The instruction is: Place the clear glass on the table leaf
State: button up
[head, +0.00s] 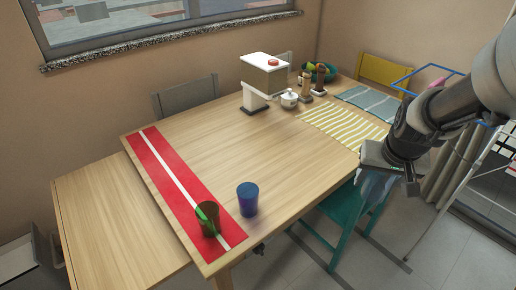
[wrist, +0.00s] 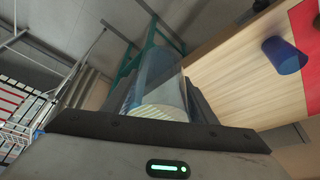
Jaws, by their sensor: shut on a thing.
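My gripper (head: 378,172) is at the right of the head view, off the table's right edge and above the floor by a teal chair. It is shut on a clear glass (wrist: 158,82), which shows between the fingers in the wrist view as a see-through, bluish cylinder. The table leaf (head: 95,215) is the bare wooden panel at the far left, beside and slightly below the main tabletop. No object stands on it.
The main table (head: 225,150) carries a red runner (head: 165,168), a green-brown cup (head: 207,219) on it, and a blue cup (head: 248,197). A white dispenser (head: 262,80), sugar pot (head: 289,99) and striped mats (head: 343,125) are toward the back. The teal chair (head: 345,220) stands at right.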

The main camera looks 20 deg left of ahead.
aim_at(111, 244)
jog(key=k+j+u, duration=0.15)
jog(key=j+u, duration=0.25)
jog(key=j, duration=0.15)
jog(key=j+u, duration=0.35)
jog(key=j, duration=0.2)
jog(key=k, duration=0.05)
